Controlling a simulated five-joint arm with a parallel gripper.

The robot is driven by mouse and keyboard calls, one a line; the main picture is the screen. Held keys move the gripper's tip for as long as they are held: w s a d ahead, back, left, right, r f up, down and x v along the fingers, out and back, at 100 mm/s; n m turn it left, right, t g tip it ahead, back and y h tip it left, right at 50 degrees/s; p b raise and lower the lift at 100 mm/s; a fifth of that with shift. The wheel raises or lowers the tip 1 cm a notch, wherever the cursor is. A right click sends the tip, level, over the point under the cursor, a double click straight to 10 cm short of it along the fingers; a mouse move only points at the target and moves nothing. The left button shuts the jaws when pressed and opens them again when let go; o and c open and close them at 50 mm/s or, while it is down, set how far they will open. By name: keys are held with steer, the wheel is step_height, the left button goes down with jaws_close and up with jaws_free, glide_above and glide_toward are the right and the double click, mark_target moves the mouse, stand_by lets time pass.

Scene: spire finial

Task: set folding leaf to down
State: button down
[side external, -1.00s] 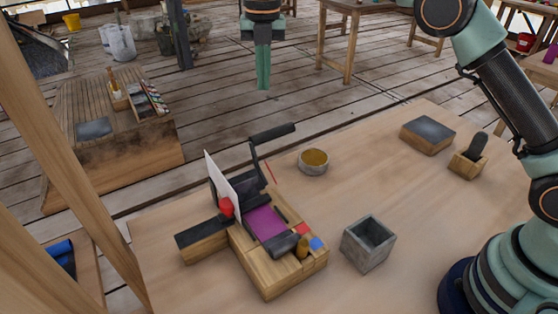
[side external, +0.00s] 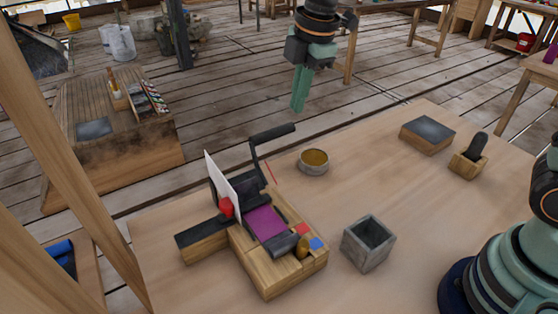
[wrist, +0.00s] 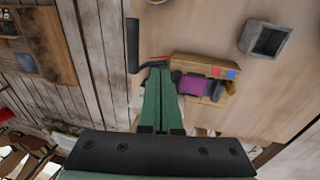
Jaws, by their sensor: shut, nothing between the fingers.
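A wooden fixture (side external: 268,282) with a purple panel (side external: 266,223) stands on the table; both also show in the wrist view, the purple panel (wrist: 193,85) right of my fingers. A thin white panel (side external: 222,185) stands steeply upright at its back left and may be the folding leaf; I cannot tell for sure. A red knob (side external: 227,206) is by its foot. A black cranked bar (side external: 262,143) rises behind the fixture. My gripper (side external: 298,108) is shut and empty, pointing down, well above and beyond the fixture. In the wrist view my gripper (wrist: 160,72) hides part of the fixture.
A dark-topped block (side external: 203,238) adjoins the fixture's left. A round tin (side external: 314,162) stands behind it and a grey open box (side external: 368,243) to its right. A dark pad (side external: 428,134) and a wooden holder (side external: 468,163) sit farther right. The table between is clear.

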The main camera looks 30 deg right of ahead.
mark_target(276, 128)
steer(key=w+f, duration=0.5)
steer(key=f, duration=0.4)
steer(key=shift+w, duration=0.2)
steer(key=shift+w, duration=0.1)
steer(key=shift+w+f+g+h, duration=0.15)
steer(key=shift+w+f+g, duration=0.25)
steer(key=shift+w+g, duration=0.25)
steer(key=shift+w+f+g+h, duration=0.15)
steer(key=shift+w+f+g, duration=0.25)
steer(key=shift+w+g, duration=0.2)
steer(key=shift+w+f, duration=1.35)
steer(key=shift+f, duration=0.05)
